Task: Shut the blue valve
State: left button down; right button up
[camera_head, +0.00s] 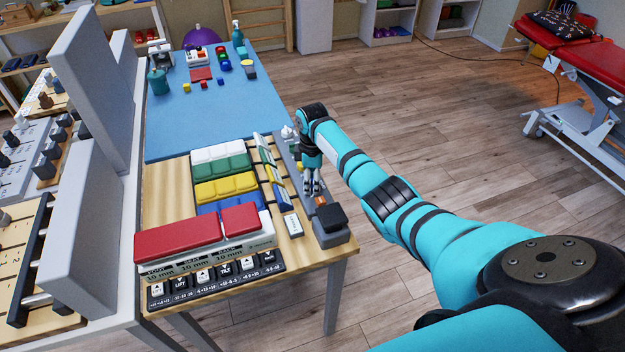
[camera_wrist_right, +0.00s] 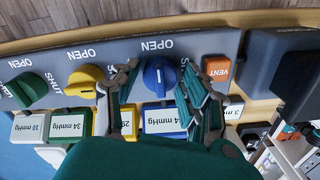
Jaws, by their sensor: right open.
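The blue valve (camera_wrist_right: 159,76) is a round knob on a grey panel (camera_wrist_right: 205,42), seen in the right wrist view. A pale mark on its face points up towards the word OPEN above it. My right gripper (camera_wrist_right: 160,88) is open, with one finger on each side of the blue knob. I cannot tell whether the fingers touch it. In the head view my right gripper (camera_head: 313,186) points down over the panel at the table's right edge, and the blue valve is hidden there. My left gripper is not in view.
A yellow valve (camera_wrist_right: 86,80) and a green valve (camera_wrist_right: 32,90) sit left of the blue one. An orange VENT button (camera_wrist_right: 216,68) and a dark block (camera_wrist_right: 275,58) are to its right. Colored pads (camera_head: 225,187) cover the table beside the panel.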

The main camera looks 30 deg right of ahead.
jog(key=c, duration=0.9)
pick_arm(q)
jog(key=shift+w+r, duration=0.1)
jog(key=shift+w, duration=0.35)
